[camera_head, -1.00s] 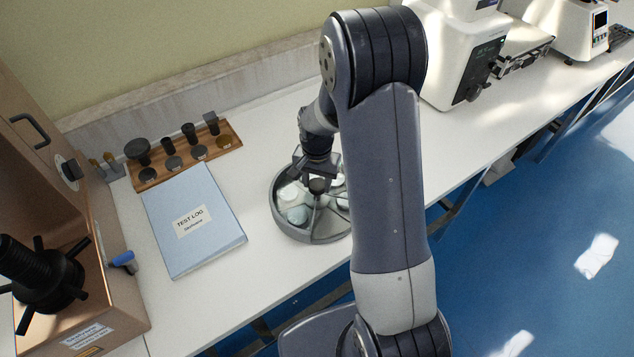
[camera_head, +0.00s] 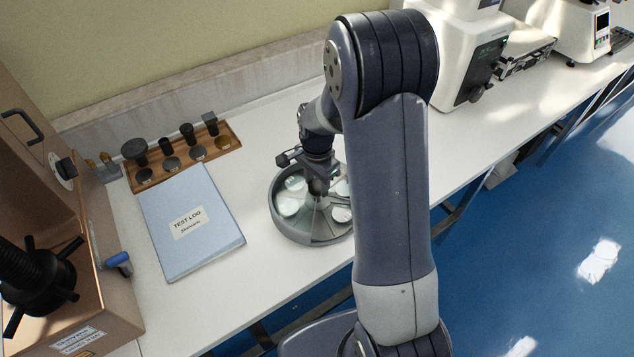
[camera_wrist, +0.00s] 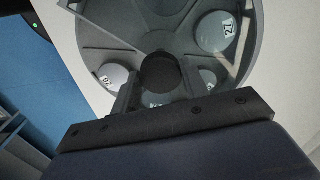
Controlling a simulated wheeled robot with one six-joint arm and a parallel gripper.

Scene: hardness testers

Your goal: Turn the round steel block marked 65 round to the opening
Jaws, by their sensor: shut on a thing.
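A round grey tray (camera_head: 310,240) with wedge compartments and a glassy cover stands on the bench. In the wrist view, pale round blocks lie in it: one marked 27 (camera_wrist: 215,32) at upper right, one at left (camera_wrist: 112,76) whose mark looks like 92, one at right (camera_wrist: 208,80) and one between the fingers (camera_wrist: 155,98), both partly hidden. I cannot read 65 on any of them. A dark round knob (camera_wrist: 160,72) stands at the tray's centre. My gripper (camera_head: 318,190) points down over the centre and is shut on the knob. I cannot tell surely where the cover's opening is.
A blue test log (camera_head: 192,225) lies left of the tray. Behind it is a wooden rack (camera_head: 185,160) with dark fittings. A brown tester (camera_head: 70,290) stands at far left, a white tester (camera_head: 465,60) at back right. The bench around the tray is mostly clear.

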